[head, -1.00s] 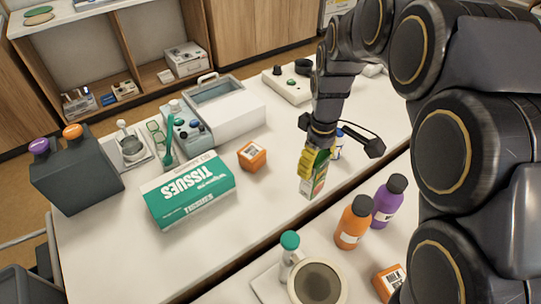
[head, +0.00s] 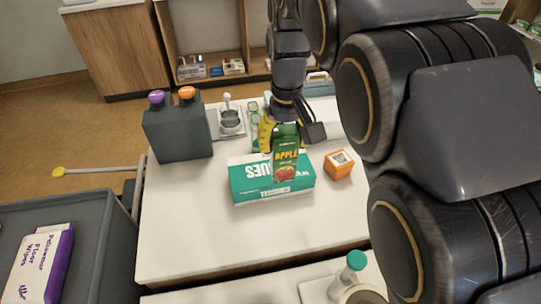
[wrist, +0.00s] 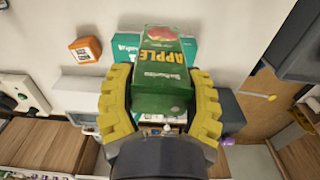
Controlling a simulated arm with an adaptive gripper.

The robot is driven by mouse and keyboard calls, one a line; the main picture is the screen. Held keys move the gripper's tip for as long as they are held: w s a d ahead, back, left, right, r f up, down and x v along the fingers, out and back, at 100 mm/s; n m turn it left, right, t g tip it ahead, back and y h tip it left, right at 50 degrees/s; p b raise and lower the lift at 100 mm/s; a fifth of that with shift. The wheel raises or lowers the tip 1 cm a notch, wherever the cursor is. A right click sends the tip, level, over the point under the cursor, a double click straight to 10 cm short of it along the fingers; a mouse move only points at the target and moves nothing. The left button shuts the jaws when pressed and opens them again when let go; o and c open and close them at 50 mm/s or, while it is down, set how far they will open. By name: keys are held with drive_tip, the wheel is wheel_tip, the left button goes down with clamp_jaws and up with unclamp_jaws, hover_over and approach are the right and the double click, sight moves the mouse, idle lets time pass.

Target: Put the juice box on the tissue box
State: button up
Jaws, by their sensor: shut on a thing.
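The juice box (head: 286,164) is green with "APPLE" and a red apple printed on it. My gripper (head: 280,136) is shut on its upper part and holds it upright. In the wrist view the juice box (wrist: 161,75) sits between the yellow fingers of my gripper (wrist: 161,105). The tissue box (head: 245,183) is teal and white and lies flat on the white table. In the head view the juice box is in front of the tissue box's middle and hides part of it. I cannot tell whether the two touch. In the wrist view the tissue box (wrist: 126,44) shows behind the juice box.
An orange box (head: 339,165) stands just right of the tissue box. A dark container (head: 178,133) with purple and orange caps stands at the back left. A green-capped bottle (head: 347,277) is at the front. The table's left front is clear.

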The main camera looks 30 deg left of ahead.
drive_tip(key=shift+w+a+f, duration=1.5)
drive_tip(key=shift+w+f, duration=0.1)
drive_tip(key=shift+f, duration=0.5)
drive_tip(key=shift+w+a+f, duration=1.5)
drive_tip(key=shift+w+f, duration=0.1)
drive_tip(key=shift+f, duration=0.45)
drive_tip(key=shift+w+a+f, duration=1.5)
drive_tip(key=shift+w+f, duration=0.1)
drive_tip(key=shift+f, duration=0.5)
drive_tip(key=shift+f, duration=0.2)
drive_tip(key=o, duration=1.1)
drive_tip(key=shift+r, duration=0.1)
drive_tip(key=shift+r, duration=3.85)
